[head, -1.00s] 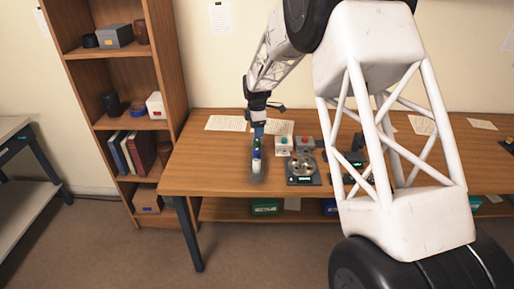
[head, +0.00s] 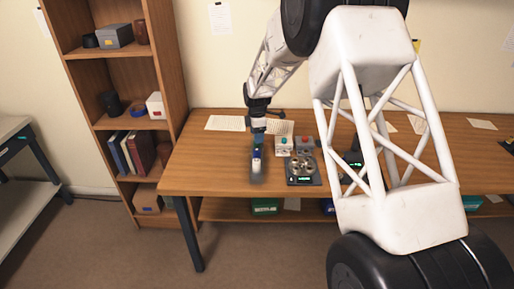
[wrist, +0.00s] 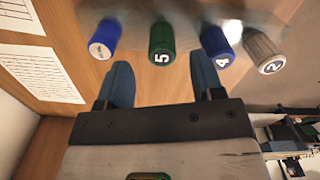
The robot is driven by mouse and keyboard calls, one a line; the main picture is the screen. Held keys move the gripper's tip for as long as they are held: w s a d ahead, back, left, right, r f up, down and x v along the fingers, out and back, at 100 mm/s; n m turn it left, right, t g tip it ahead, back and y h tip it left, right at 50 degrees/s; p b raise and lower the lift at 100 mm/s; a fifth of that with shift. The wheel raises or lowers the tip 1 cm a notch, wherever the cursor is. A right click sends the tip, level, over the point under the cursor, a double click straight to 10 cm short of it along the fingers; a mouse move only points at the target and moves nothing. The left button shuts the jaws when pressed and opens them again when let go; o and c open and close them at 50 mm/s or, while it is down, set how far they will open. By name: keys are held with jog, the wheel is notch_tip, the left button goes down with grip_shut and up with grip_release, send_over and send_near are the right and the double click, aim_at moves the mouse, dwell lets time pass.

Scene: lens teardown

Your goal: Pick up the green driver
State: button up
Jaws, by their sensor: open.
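The green driver (wrist: 161,43) shows in the wrist view as a green handle end marked 5. It stands in a row between a blue handle (wrist: 105,39) on the left and a blue handle marked 4 (wrist: 217,46) on the right. A grey handle marked 2 (wrist: 263,52) is at the row's right end. My gripper (wrist: 163,78) is open and empty, and the green handle lies ahead of the gap between its blue fingers. In the head view my gripper (head: 258,133) is over the row at the table's left part, where the green handle is hard to make out.
The wooden table (head: 205,170) is clear at its left. A dark device with a round metal part (head: 303,168) and small boxes with coloured buttons (head: 284,143) stand right of the drivers. Papers (head: 225,123) lie behind. A bookshelf (head: 125,75) stands at the left.

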jog(key=shift+s+d+f, duration=0.1)
jog(key=shift+f, duration=2.4)
jog(key=c, duration=1)
jog(key=shift+o, duration=0.2)
jog(key=shift+r, duration=0.1)
jog(key=shift+r, duration=4.9)
jog(key=shift+d, duration=0.1)
